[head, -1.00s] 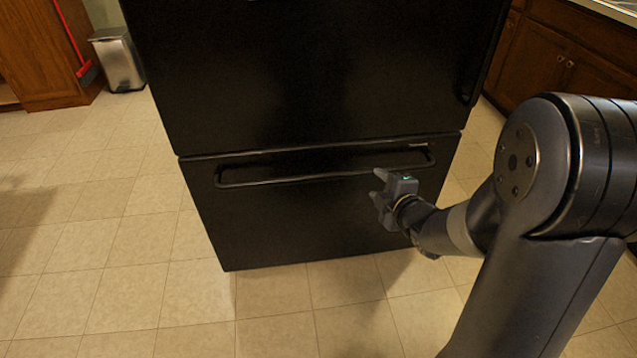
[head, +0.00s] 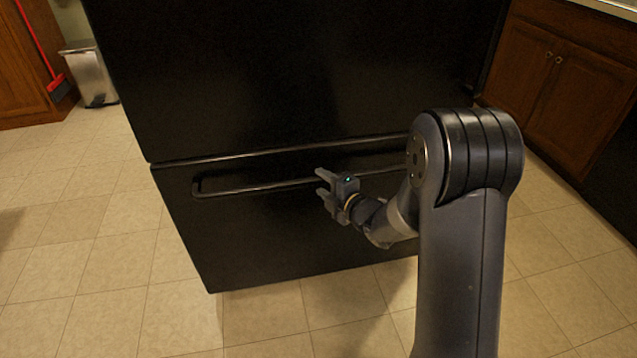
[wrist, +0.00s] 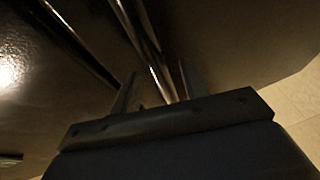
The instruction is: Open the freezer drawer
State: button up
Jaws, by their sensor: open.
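The black freezer drawer (head: 265,235) is the lower front of a black fridge, and it looks shut. Its long horizontal bar handle (head: 250,189) runs near the drawer's top edge; my arm hides its right part. My gripper (head: 320,181) is open in front of the drawer, close to the middle of the handle. In the wrist view the handle (wrist: 150,45) runs down toward the space between the fingers of my gripper (wrist: 157,90). I cannot tell whether a finger touches the bar.
The upper fridge door (head: 290,75) rises above the drawer. Brown cabinets (head: 560,90) stand at the right. A metal trash bin (head: 90,75) and a red broom (head: 50,60) stand at the back left. The tiled floor (head: 90,250) is clear at the left and front.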

aim_at(304, 171)
jog(key=shift+x, duration=1.4)
jog(key=shift+c, duration=0.2)
grip_shut()
